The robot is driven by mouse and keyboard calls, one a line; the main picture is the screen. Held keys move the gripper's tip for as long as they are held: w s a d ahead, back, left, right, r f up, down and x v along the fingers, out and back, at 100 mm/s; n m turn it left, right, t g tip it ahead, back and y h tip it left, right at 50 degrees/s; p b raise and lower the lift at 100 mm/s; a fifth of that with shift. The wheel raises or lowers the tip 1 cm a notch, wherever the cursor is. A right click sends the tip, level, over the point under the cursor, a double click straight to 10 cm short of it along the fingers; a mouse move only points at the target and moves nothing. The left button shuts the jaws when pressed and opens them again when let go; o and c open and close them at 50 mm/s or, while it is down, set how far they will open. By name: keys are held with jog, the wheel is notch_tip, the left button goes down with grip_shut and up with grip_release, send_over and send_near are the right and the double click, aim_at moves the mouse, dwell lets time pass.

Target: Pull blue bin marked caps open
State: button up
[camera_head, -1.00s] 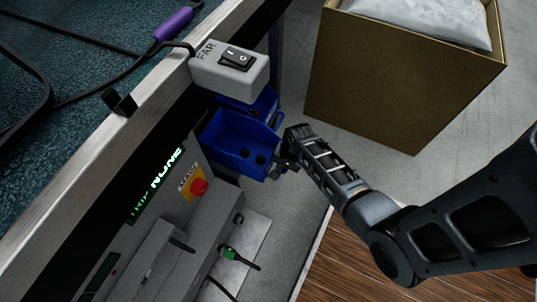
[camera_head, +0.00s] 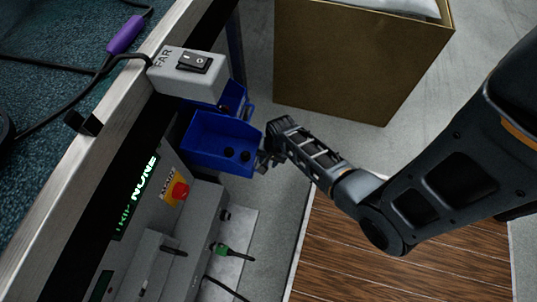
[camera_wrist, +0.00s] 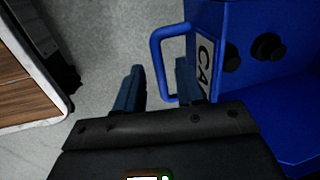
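The blue caps bin (camera_head: 212,155) juts out from under the bench edge in the head view, with round black caps inside. Its label, partly readable as "CA", and its blue loop handle (camera_wrist: 156,62) show in the wrist view. My gripper (camera_head: 268,150) is at the bin's front; in the wrist view (camera_wrist: 160,82) its fingers are apart. The handle's outer bar runs between them, with a visible gap to the left finger. The right finger overlaps the handle's opening, by the label. Exact contact cannot be told.
A second blue bin (camera_head: 236,97) sits just behind. A grey FAR switch box (camera_head: 188,74) hangs above. A machine with a red button (camera_head: 180,191) stands at the near side. A brown carton (camera_head: 350,65) stands on the floor beyond. Grey floor lies right of the bin.

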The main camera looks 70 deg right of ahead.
jog(key=shift+r, duration=0.1)
notch_tip(320, 180, up, 8)
jog(key=s+p, duration=0.1)
jog(key=p, duration=0.2)
jog(key=shift+s+f+p, duration=0.2)
jog(key=shift+f+p, duration=0.05)
jog(key=shift+p, duration=0.15)
